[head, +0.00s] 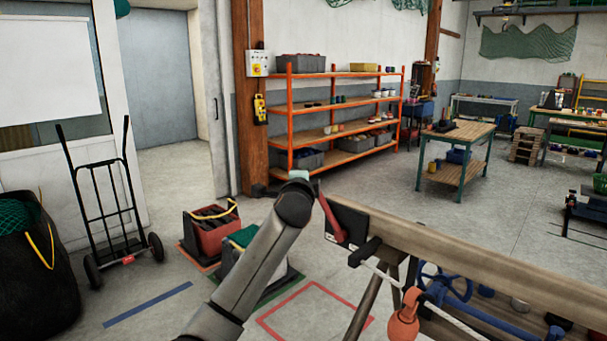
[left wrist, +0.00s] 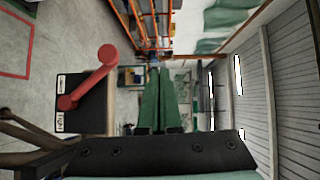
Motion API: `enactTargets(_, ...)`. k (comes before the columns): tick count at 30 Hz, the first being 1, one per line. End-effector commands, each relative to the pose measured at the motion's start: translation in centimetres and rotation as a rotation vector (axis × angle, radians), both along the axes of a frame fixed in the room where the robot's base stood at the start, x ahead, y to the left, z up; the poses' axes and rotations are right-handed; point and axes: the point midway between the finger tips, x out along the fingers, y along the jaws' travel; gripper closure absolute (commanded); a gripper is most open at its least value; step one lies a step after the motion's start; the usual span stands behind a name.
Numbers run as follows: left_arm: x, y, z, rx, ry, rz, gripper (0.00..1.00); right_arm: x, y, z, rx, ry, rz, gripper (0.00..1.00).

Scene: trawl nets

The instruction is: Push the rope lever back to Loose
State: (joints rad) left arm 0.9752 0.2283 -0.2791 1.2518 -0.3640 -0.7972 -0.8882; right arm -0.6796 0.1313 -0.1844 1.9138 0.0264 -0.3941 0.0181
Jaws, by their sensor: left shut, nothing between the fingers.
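The plate (left wrist: 95,106) bears two small white labels, too small to read surely. My left gripper (head: 299,175) is just left of the lever's upper end in the head view, mostly hidden behind my wrist. In the wrist view its green fingers (left wrist: 154,68) are closed together and empty, right of the knob and apart from it.
The wooden beam (head: 470,258) runs to the right, with a blue handwheel (head: 445,283) and an orange float (head: 403,322) below. A red crate (head: 212,232) stands on the floor at left, near a hand truck (head: 105,200). The red floor outline (head: 283,301) encloses bare floor.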

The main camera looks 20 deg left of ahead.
Motion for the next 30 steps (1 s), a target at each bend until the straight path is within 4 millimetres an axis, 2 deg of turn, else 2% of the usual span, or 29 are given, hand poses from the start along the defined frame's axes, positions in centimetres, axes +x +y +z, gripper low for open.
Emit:
enactTargets(6, -1.0, -0.2, 0.5, 0.000, 0.001, -0.001, 1.00, 0.0, 0.0, -0.1, 0.000, -0.001, 0.000, 0.00)
enactTargets(23, -1.1, -0.2, 0.3, -0.002, 0.003, -0.002, 1.00, 0.0, 0.0, -0.1, 0.000, -0.001, 0.000, 0.00)
enactTargets(26, -1.3, -0.7, -1.7, -0.028, 0.019, -0.018, 1.00, 0.1, 0.0, -0.1, 0.000, -0.001, 0.000, 0.00)
enactTargets(29, -1.9, -1.9, -6.5, -0.094, 0.052, -0.051, 1.00, 0.1, 0.0, -0.1, 0.000, -0.001, 0.000, 0.00)
enactTargets(30, -2.5, -2.5, -9.0, -0.132, 0.069, -0.068, 1.00, 0.1, 0.0, -0.1, 0.000, -0.001, 0.000, 0.00)
